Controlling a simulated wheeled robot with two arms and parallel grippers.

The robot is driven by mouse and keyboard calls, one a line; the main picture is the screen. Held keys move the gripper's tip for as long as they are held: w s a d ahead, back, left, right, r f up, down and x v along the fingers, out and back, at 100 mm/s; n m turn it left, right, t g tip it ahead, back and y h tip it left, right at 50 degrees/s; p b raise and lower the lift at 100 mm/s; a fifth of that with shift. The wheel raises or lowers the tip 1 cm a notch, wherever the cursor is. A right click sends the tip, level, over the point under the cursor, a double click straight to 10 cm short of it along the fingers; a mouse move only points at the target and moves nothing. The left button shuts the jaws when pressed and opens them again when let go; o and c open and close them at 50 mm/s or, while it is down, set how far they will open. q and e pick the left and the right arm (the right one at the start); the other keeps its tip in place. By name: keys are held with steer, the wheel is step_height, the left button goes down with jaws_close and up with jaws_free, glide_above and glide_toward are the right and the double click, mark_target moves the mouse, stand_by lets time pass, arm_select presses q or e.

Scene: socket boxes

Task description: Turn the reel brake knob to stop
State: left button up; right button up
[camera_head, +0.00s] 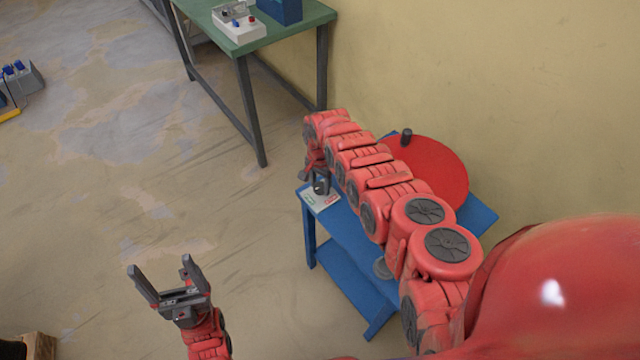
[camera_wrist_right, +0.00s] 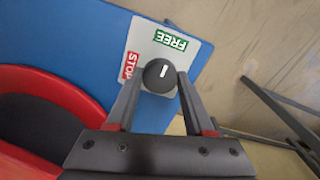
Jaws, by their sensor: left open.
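The reel brake knob (camera_wrist_right: 160,76) is round and black with a white pointer line. In the right wrist view its line points up and slightly right, toward the green FREE label (camera_wrist_right: 171,41). The red STOP label (camera_wrist_right: 130,66) is to its left. My right gripper (camera_wrist_right: 160,78) has one finger on each side of the knob, very close to it. I cannot tell whether both fingers touch it. In the head view the knob (camera_head: 321,186) is partly hidden below my right gripper (camera_head: 316,178). My left gripper (camera_head: 160,266) is open and empty above the floor.
The blue stand (camera_head: 345,262) carries the white label plate (camera_head: 318,201) and a red reel (camera_head: 440,170), partly hidden by my right arm. A green table (camera_head: 290,25) with boxes stands behind.

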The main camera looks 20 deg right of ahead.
jaws_close()
steer(key=shift+n, duration=0.3)
steer(key=n, duration=0.3)
steer(key=shift+n, duration=0.3)
steer(key=n, duration=0.4)
steer(key=shift+b, duration=0.3)
steer(key=n+b, duration=0.1)
steer(key=n, duration=0.4)
steer(key=n+b, duration=0.1)
steer(key=n, duration=0.3)
steer(key=shift+n, duration=0.3)
